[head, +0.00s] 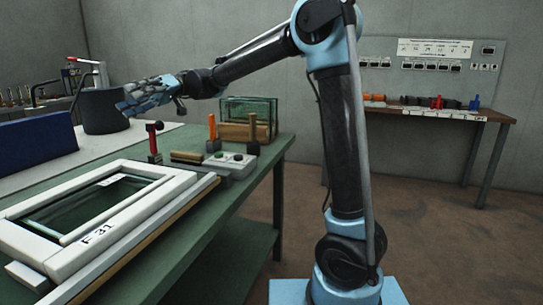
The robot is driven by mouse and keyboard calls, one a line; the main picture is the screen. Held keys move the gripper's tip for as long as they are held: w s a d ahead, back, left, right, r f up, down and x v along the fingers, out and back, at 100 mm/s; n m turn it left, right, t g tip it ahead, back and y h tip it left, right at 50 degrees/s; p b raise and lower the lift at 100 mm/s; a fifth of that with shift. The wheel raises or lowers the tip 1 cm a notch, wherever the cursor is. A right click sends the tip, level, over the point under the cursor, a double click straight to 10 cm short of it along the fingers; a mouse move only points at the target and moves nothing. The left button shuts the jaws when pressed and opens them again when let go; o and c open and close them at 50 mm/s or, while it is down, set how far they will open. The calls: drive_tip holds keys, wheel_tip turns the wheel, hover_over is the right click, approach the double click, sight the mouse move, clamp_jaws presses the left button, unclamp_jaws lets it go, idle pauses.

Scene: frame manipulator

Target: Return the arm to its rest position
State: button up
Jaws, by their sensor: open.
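My arm rises from its blue base at the lower right, bends at a high elbow, and reaches left over the green workbench (225,200). My gripper (128,106) is at the arm's left end, in the air above the back part of the bench. It is open, and I see nothing held in it. A white frame (150,230) marked "F 31", with a dark glass-like pane, lies on the bench in front of and below the gripper, apart from it.
A red-topped tool (154,142), an orange-handled tool (212,134), a mallet (253,135) and a glass case (247,112) stand on the bench. A dark bucket (102,112) and a blue block (36,146) are at left. A wooden table (440,113) stands at back right. Floor right of my arm is clear.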

drive_tip(key=w+d+f+m+t+y, duration=0.1)
drive_tip(key=d+f+m+t, duration=0.4)
drive_tip(key=d, duration=0.4)
drive_tip(key=w+d+f+m+t, duration=0.2)
drive_tip(key=d+f+m+t, duration=0.15)
drive_tip(key=d+f, duration=0.4)
drive_tip(key=w+d+f+m+t+y, duration=0.1)
drive_tip(key=d+f+m+t, duration=0.3)
drive_tip(key=d, duration=0.7)
drive_tip(key=s+d+f+m+t+h, duration=0.2)
drive_tip(key=d+f+m, duration=0.3)
drive_tip(key=d+f, duration=0.5)
drive_tip(key=s+d+f+m+t+h, duration=0.3)
drive_tip(key=d+f+m+h, duration=0.2)
drive_tip(key=d+f, duration=0.6)
drive_tip(key=d, duration=0.7)
drive_tip(key=shift+s+t+h, duration=0.2)
drive_tip(key=shift+t+h, duration=0.1)
drive_tip(key=shift+t, duration=0.05)
drive_tip(key=shift+f+m, duration=0.1)
drive_tip(key=shift+m, duration=0.15)
drive_tip(key=c, duration=0.4)
drive_tip(key=shift+o, duration=0.2)
drive_tip(key=shift+d, duration=0.15)
